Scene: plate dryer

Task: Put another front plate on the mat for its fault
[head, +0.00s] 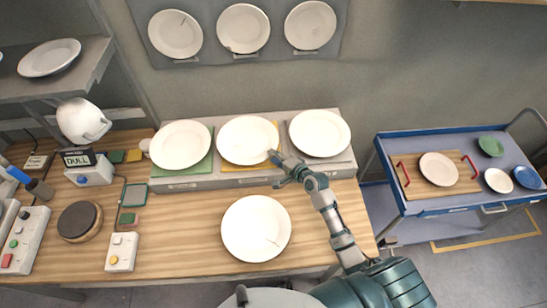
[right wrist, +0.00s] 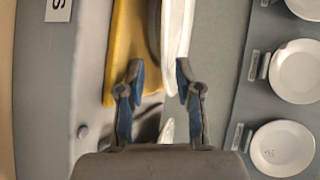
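Three white front plates stand on a grey raised rack: the left one (head: 180,146) over a green mat (head: 190,168), the middle one (head: 247,140) over a yellow mat (head: 262,164), the right one (head: 319,133) over a grey mat (head: 342,157). My right gripper (head: 279,158) is at the lower right rim of the middle plate. In the right wrist view its fingers (right wrist: 158,72) are apart, with the plate's edge (right wrist: 178,25) just ahead and the yellow mat (right wrist: 127,45) beside it. Contact cannot be told. My left gripper is out of view.
Another plate (head: 256,228) with a small dark mark lies on the wooden table. Three marked sample plates (head: 243,28) hang on the wall panel. A lamp (head: 84,121), a round dark pad (head: 77,220) and button boxes are left. A blue cart (head: 433,208) with dishes stands right.

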